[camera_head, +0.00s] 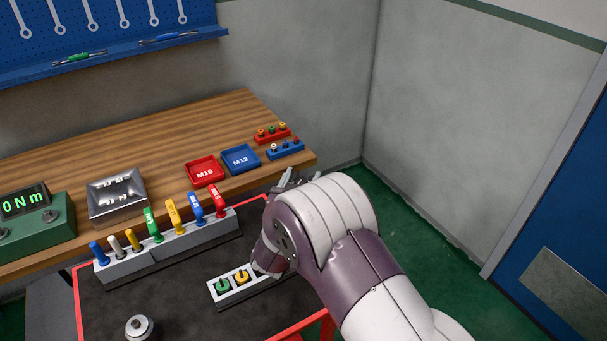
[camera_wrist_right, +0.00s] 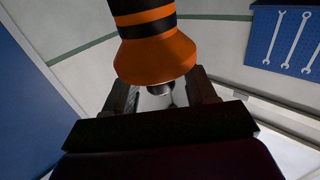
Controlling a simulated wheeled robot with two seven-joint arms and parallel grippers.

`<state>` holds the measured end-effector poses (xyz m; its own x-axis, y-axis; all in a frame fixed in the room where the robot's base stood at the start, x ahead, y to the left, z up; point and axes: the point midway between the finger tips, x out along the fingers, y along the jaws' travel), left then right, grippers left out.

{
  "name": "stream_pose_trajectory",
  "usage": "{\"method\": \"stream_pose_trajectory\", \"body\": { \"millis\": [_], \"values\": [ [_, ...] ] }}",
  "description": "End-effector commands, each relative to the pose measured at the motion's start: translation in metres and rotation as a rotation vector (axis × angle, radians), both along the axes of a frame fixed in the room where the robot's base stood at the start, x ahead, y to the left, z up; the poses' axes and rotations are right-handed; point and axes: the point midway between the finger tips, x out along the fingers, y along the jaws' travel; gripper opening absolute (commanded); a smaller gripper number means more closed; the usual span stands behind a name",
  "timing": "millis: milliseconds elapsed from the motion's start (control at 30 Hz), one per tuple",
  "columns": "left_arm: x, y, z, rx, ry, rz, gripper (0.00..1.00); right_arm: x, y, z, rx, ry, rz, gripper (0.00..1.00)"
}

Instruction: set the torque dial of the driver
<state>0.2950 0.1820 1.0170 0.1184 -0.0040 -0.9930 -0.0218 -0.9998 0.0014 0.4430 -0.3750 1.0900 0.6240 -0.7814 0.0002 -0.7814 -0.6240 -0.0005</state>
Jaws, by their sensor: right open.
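An orange and black body with a metal tip (camera_wrist_right: 155,48), which looks like the driver, shows large in the right wrist view. Its lower end is at the mouth of my right gripper (camera_wrist_right: 163,92), whose two dark fingers are open and apart on either side. I cannot tell whether they touch it, and no dial marks are readable. In the head view my right gripper (camera_head: 293,179) is partly hidden behind my own wrist, near the bench's right end, and the driver is not visible there. My left gripper is not in view.
On the wooden bench (camera_head: 130,143) are a green "0 Nm" display box (camera_head: 35,222), a metal tray (camera_head: 117,199), a red M16 tray (camera_head: 205,171) and a blue M12 tray (camera_head: 240,158). Coloured handles stand in a grey rack (camera_head: 185,243). A smaller block (camera_head: 228,294) is partly behind my arm.

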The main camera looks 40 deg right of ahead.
Motion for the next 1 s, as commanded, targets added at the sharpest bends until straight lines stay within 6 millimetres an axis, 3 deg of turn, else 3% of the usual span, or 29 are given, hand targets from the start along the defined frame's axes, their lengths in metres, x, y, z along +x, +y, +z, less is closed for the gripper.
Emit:
{"method": "stream_pose_trajectory", "body": {
  "millis": [133, 433, 467, 600, 1000],
  "values": [
    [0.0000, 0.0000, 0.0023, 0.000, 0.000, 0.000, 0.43, 0.0080, -0.0106, 0.0006, 0.000, 0.000, -0.001, 0.56],
    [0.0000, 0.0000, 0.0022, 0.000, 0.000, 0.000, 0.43, 0.0103, -0.0128, 0.0001, 0.001, 0.001, 0.001, 0.56],
    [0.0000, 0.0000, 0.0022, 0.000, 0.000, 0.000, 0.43, 0.0103, -0.0128, 0.0001, 0.001, 0.001, 0.001, 0.49],
    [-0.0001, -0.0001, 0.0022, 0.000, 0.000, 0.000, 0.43, 0.0102, -0.0127, 0.0001, 0.001, 0.001, 0.001, 0.04],
    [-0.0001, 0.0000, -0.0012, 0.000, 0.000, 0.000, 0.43, 0.0103, -0.0125, -0.0011, 0.001, 0.001, 0.059, 0.04]
  ]
}}
